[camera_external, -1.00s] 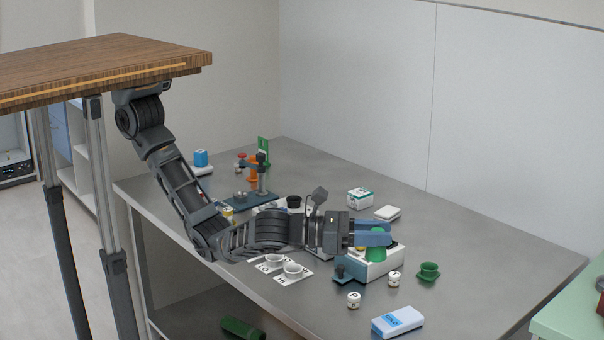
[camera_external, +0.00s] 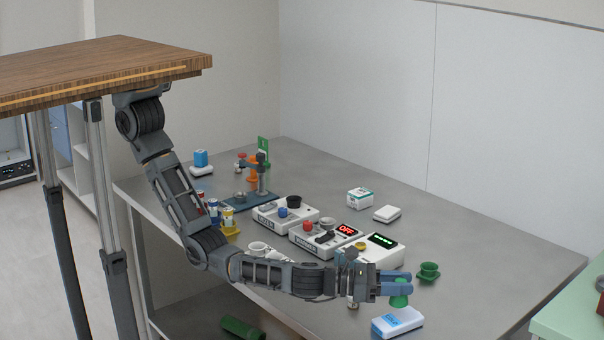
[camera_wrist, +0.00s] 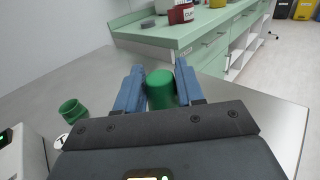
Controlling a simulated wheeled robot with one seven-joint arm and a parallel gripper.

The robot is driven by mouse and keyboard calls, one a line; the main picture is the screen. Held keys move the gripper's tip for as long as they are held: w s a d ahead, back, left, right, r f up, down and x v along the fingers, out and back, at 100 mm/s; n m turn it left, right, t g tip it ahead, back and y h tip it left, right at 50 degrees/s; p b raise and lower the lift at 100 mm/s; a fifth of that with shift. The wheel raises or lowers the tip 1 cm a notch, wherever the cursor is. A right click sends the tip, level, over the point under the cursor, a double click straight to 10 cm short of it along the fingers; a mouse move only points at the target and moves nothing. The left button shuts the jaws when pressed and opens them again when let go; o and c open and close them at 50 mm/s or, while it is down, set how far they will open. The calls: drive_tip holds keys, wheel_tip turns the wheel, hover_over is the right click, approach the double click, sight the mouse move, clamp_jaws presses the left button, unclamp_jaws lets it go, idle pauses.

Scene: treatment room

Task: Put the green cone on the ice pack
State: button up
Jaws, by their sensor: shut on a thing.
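My gripper (camera_external: 404,282) has blue fingers and is shut on the green cone (camera_external: 399,299). The cone hangs below the fingers, just above or behind the ice pack; I cannot tell whether they touch. In the wrist view the green cone (camera_wrist: 160,89) sits between the two fingers. The ice pack (camera_external: 398,322) is a white block with a blue label, lying flat near the table's front edge. The ice pack is not visible in the wrist view.
A second green, flanged piece (camera_external: 428,272) stands right of my gripper and also shows in the wrist view (camera_wrist: 72,111). White devices with displays (camera_external: 384,250) stand behind my gripper. A small white box (camera_external: 387,213) lies farther back. The table's right side is clear.

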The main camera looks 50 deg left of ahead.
drive_tip(key=shift+w+f, duration=0.4)
drive_tip(key=shift+w, duration=0.15)
drive_tip(key=shift+f+b, duration=0.7)
drive_tip(key=shift+f, duration=1.25)
drive_tip(key=shift+f, duration=0.2)
drive_tip(key=o, duration=1)
drive_tip(key=shift+r, duration=0.1)
